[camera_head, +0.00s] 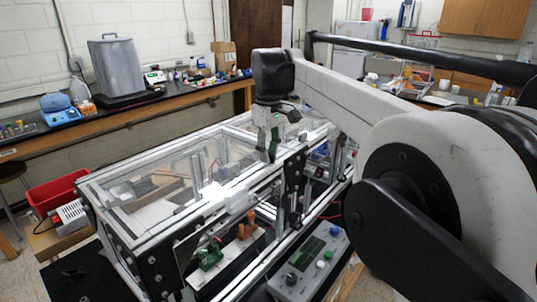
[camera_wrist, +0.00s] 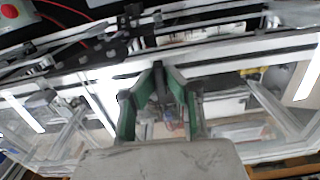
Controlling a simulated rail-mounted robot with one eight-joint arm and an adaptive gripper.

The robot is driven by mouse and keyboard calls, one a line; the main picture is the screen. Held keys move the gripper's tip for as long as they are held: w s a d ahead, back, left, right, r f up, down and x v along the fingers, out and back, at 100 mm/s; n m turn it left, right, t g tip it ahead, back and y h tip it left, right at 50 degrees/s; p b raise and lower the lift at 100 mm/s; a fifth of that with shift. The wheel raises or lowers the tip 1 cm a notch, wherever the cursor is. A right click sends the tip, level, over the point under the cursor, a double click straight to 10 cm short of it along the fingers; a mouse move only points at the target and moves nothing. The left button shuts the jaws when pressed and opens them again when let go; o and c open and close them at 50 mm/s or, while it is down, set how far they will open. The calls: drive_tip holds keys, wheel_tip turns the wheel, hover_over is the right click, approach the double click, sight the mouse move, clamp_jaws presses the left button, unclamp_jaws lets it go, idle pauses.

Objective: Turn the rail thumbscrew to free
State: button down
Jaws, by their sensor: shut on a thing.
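My gripper (camera_head: 272,152) reaches down from above onto the upper rail of the extrusion frame (camera_head: 245,200), beside a black vertical plate (camera_head: 293,180). In the wrist view its two green fingers (camera_wrist: 158,72) converge on a small dark part at the rail, which seems to be the rail thumbscrew (camera_wrist: 159,86). The fingers are shut on it and hide most of it. Its turn angle cannot be told. In the head view the thumbscrew is too small and covered to make out.
Clear panels cover the frame's top on the left. A control box (camera_head: 312,262) with coloured buttons stands at the front right. A green device (camera_head: 208,254) sits inside the frame. A red bin (camera_head: 57,190) is at the left. A bench (camera_head: 130,113) with lab equipment runs along the wall.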

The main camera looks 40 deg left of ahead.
idle(0.4)
drive_tip(key=c, duration=1.8)
unclamp_jaws()
wheel_tip(320, 180, up, 12)
drive_tip(key=shift+w+d, duration=0.1)
